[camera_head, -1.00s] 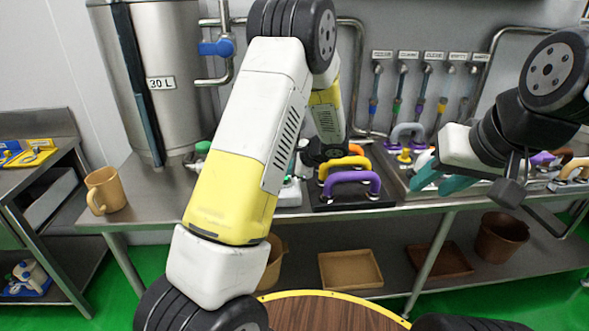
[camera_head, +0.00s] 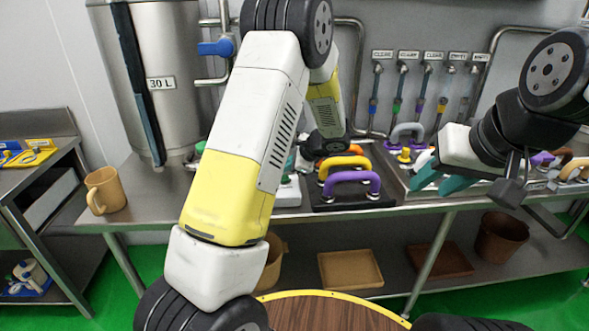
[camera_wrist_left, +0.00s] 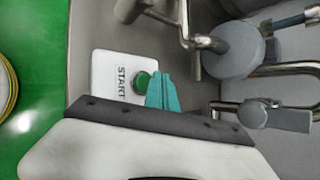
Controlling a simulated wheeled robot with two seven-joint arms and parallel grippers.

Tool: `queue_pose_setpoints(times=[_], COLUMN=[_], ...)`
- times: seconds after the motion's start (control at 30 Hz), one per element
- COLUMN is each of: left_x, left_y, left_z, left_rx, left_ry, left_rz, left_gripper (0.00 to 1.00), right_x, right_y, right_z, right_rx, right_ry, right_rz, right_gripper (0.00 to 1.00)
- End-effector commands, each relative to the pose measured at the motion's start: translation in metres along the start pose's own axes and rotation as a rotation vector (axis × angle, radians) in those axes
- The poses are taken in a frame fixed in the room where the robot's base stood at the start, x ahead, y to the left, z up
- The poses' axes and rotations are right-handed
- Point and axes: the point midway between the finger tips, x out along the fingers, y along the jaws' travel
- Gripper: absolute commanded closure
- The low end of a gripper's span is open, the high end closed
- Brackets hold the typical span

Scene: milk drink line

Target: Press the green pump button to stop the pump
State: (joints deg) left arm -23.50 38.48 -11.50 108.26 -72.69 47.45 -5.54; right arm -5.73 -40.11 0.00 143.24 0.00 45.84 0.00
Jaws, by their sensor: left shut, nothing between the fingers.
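The green button (camera_wrist_left: 141,82) sits on a white plate (camera_wrist_left: 108,74) marked START in the left wrist view. My left gripper (camera_wrist_left: 163,92) has its teal fingers shut and empty, with the tips beside the button and partly overlapping it in the picture; I cannot tell if they touch. In the head view, the white box (camera_head: 289,192) stands on the counter, partly hidden behind my left arm, which also hides most of the left gripper. My right gripper (camera_head: 441,180) is open and empty above the counter's right part.
A steel 30 L tank (camera_head: 165,70) and a tan mug (camera_head: 104,190) are on the left. Pipes run along the wall behind.

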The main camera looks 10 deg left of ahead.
Motion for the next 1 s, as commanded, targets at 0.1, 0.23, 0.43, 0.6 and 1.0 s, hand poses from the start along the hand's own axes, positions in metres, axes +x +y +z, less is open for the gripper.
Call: queue_pose_setpoints(times=[0.1, 0.23, 0.43, 0.6, 1.0], left_x=[-0.007, -0.016, -0.03, -0.039, -0.041], left_y=[-0.006, -0.012, -0.023, -0.029, -0.03], left_z=[0.005, 0.011, 0.021, 0.029, 0.03], left_rx=[-0.003, -0.004, -0.003, -0.002, -0.001], left_ry=[0.001, 0.002, 0.002, 0.0, 0.0], left_rz=[-0.002, -0.002, -0.002, -0.002, 0.0], left_gripper=[1.0, 1.0, 1.0, 1.0, 1.0], right_x=[0.0, 0.0, 0.0, 0.0, 0.0], right_y=[0.0, 0.0, 0.0, 0.0, 0.0], right_z=[0.0, 0.0, 0.0, 0.0, 0.0], right_rx=[0.0, 0.0, 0.0, 0.0, 0.0], right_ry=[0.0, 0.0, 0.0, 0.0, 0.0], right_rz=[0.0, 0.0, 0.0, 0.0, 0.0], right_gripper=[0.64, 0.64, 0.64, 0.64, 0.64])
